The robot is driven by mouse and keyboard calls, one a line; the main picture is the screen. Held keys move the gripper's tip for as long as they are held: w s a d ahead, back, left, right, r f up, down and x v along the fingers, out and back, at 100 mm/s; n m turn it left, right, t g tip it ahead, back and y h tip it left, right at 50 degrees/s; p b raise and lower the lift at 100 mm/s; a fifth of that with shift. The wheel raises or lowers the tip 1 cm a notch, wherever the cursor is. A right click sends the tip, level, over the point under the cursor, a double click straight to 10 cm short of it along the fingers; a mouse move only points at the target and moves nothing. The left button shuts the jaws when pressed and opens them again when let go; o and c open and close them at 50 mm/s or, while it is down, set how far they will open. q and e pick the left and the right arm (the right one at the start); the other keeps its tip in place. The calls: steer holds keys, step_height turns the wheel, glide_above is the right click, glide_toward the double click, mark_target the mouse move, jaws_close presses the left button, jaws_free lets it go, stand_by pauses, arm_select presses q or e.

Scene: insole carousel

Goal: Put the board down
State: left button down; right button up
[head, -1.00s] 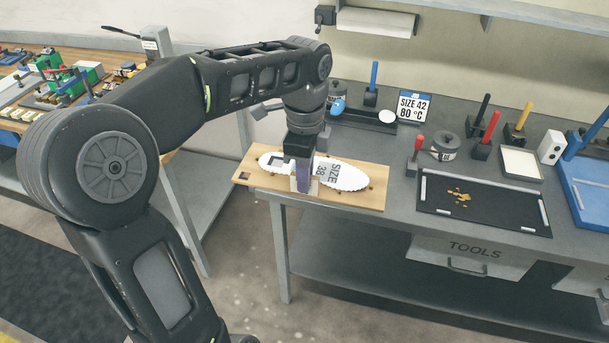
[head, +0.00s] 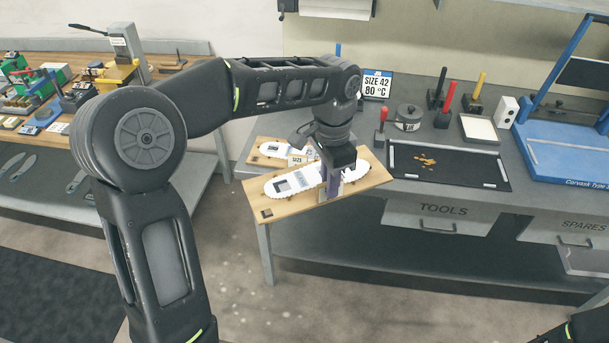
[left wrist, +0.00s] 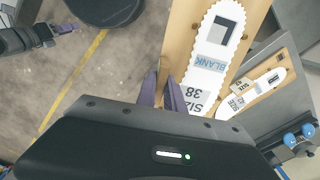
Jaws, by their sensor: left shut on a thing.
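My left gripper (head: 332,196) is shut on the near long edge of a light wooden board (head: 267,212). The board carries a white insole blank (head: 278,186) with a dark square, a blue "BLANK" label and "SIZE 38" print. In the left wrist view the fingers (left wrist: 164,98) clasp the edge of the board (left wrist: 180,42). The board is tilted in the picture and juts past the bench's front left corner. I cannot tell whether it touches the bench. In the left wrist view a purple-fingered gripper (left wrist: 66,28), likely my right, shows small; its opening is unclear.
A second board with a white insole (head: 268,148) lies behind on the grey bench (head: 432,194), partly hidden. A black tray (head: 448,168), ring-shaped roll (head: 408,117), "SIZE 42 80 °C" sign (head: 377,85) and blue press (head: 570,150) stand rightward. Open floor lies in front.

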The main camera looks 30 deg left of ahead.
arm_select(q)
steer(key=w+d+f+n+b, duration=0.25)
steer(key=d+f+n, duration=0.45)
steer(key=d, duration=0.6)
step_height(320, 180, down, 10)
steer(key=w+d+b, duration=0.1)
steer(key=d+b, duration=0.2)
steer(key=b, duration=0.4)
steer(key=shift+n, duration=0.3)
steer(key=shift+f, duration=0.1)
